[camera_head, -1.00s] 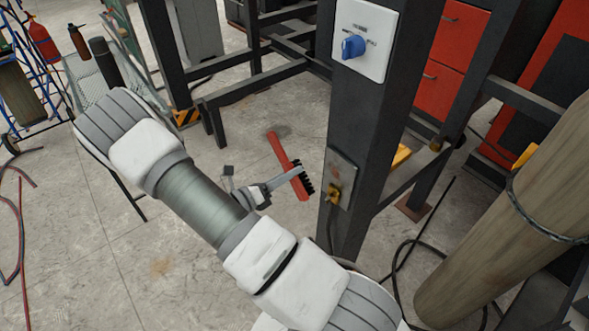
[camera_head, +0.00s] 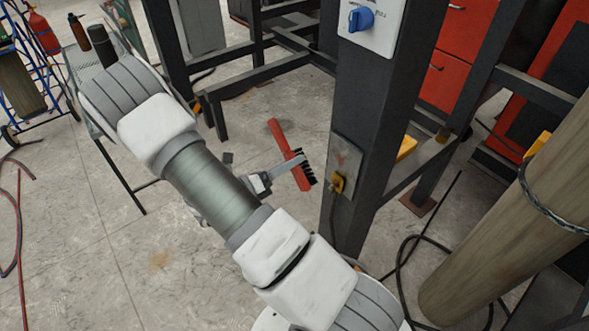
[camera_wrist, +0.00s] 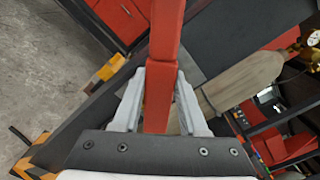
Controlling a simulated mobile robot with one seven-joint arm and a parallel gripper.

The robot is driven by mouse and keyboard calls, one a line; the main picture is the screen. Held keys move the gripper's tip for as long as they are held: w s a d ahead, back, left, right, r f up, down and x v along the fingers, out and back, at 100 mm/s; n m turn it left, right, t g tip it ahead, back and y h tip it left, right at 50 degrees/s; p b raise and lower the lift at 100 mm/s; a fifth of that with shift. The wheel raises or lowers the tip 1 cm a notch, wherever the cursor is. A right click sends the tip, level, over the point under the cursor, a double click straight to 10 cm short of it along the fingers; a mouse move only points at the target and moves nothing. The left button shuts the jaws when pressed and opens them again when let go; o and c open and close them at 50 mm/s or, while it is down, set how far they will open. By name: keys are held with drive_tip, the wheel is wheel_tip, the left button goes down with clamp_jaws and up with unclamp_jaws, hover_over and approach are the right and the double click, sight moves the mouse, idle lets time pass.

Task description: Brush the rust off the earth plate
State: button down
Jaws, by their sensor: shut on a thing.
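A red-handled brush (camera_head: 279,141) with black bristles is in my gripper (camera_head: 293,166), left of the dark steel post in the head view. Its bristles face right, towards the post, and a gap shows between them and the earth plate. The earth plate (camera_head: 348,152) is a small grey plate with brownish marks on the post, with a yellow clamp (camera_head: 339,182) at its lower edge. In the wrist view, both fingers of my gripper (camera_wrist: 160,88) are shut on the red handle (camera_wrist: 164,50). The bristles are hidden there.
A white switch box (camera_head: 372,22) with a blue knob sits above the plate on the post (camera_head: 372,110). A dark cable (camera_head: 402,260) runs on the floor. A wooden-looking cylinder (camera_head: 515,215) with a chain stands at right. Open floor lies left.

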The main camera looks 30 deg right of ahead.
sight(338, 153)
drive_tip(key=shift+d+f+b, duration=0.2)
drive_tip(key=shift+f+b, duration=0.5)
drive_tip(key=shift+b, duration=0.4)
drive_tip(key=shift+d+b, duration=0.1)
drive_tip(key=shift+b, duration=0.25)
drive_tip(key=shift+d+r, duration=0.1)
drive_tip(key=shift+w+d+b, duration=0.2)
drive_tip(key=shift+d+b, duration=0.8)
drive_tip(key=shift+d, duration=1.95)
drive_tip(key=shift+w+d, duration=0.1)
drive_tip(key=shift+d, duration=0.9)
drive_tip(key=shift+s+p, duration=0.55)
drive_tip(key=shift+s, duration=1.45)
drive_tip(key=shift+d+r+p, duration=0.1)
drive_tip(key=shift+d+p, duration=0.05)
drive_tip(key=shift+p, duration=0.15)
drive_tip(key=shift+w+p, duration=0.3)
drive_tip(key=shift+w, duration=1.7)
